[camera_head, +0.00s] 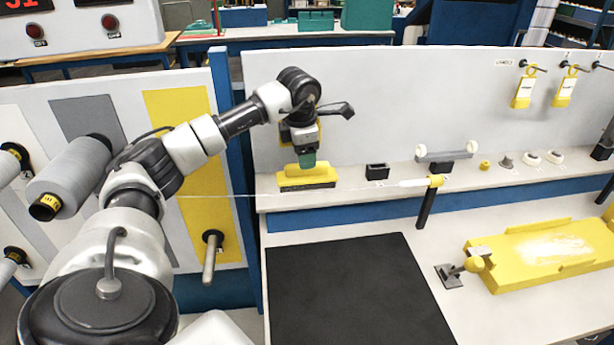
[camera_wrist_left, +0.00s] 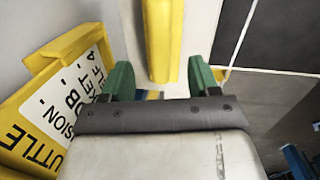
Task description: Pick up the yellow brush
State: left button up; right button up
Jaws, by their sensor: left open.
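The yellow brush (camera_head: 305,182), with a yellow top and dark bristles below, sits on the ledge along the back panel, left of centre in the head view. My left gripper (camera_head: 308,160) points down just above its top, and its fingertips partly cover the handle. In the left wrist view, the brush's yellow handle (camera_wrist_left: 162,40) runs lengthwise between the two green fingers of the open left gripper (camera_wrist_left: 161,77). I cannot tell whether the fingers touch it. My right gripper is not in view.
A yellow-framed label (camera_wrist_left: 45,105) is close beside the left gripper. On the ledge right of the brush are a small black holder (camera_head: 377,172) and several small parts. A black mat (camera_head: 355,290) lies clear in front; a yellow block (camera_head: 545,255) stands at right.

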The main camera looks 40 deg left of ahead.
aim_at(307, 175)
pick_arm(q)
jog(key=shift+w+f+p, duration=0.25)
jog(key=shift+f+p, duration=0.05)
jog(key=shift+f, duration=0.9)
jog(key=shift+w+f+p, duration=0.25)
jog(key=shift+f, duration=0.9)
grip_shut()
